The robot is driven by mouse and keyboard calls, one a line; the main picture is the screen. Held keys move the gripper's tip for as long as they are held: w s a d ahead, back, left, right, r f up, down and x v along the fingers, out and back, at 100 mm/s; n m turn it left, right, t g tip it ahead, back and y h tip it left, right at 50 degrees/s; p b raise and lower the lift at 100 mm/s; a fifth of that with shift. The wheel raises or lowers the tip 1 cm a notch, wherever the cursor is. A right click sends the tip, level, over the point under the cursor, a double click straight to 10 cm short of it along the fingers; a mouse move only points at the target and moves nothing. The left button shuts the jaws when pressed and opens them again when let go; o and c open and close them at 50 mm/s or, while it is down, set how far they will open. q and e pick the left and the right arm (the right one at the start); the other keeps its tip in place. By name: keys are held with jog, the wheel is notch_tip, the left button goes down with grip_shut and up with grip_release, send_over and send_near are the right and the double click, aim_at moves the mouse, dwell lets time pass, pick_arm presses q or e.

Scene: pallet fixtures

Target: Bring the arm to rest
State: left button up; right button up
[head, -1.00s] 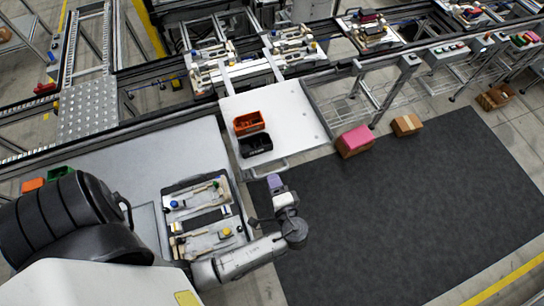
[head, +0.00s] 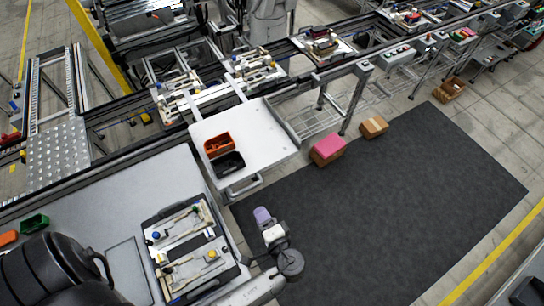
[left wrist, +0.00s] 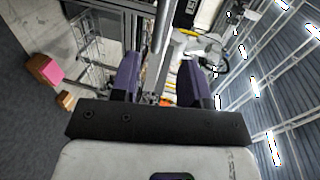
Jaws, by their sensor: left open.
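My left arm comes in from the bottom of the head view. Its gripper (head: 262,216), with purple fingers, is over the dark mat, right of the pallet fixture and apart from it. In the left wrist view the two purple fingers of this gripper (left wrist: 160,82) stand wide apart with nothing held between them. The pallet fixture (head: 190,248) lies on the grey table (head: 110,205) and carries light-coloured parts. My right gripper is not in view.
A white side table (head: 262,140) holds an orange bin (head: 218,144) and a black bin (head: 228,163). A box with a pink top (head: 327,150) and a cardboard box (head: 374,127) stand at the edge of the dark mat (head: 390,210). The mat is otherwise clear.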

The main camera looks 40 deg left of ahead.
pick_arm(q)
jog(key=s+d+r+n+h+p, duration=0.2)
jog(key=s+r+h+p, duration=0.35)
jog(key=h, duration=1.05)
jog(key=s+a+r+g+y, duration=0.1)
jog(key=s+a+r, duration=0.1)
jog(key=s, duration=0.5)
jog(key=shift+a+r+g, duration=0.2)
jog(key=shift+a+g, duration=0.2)
jog(key=shift+a, duration=0.35)
jog(key=shift+s, duration=0.1)
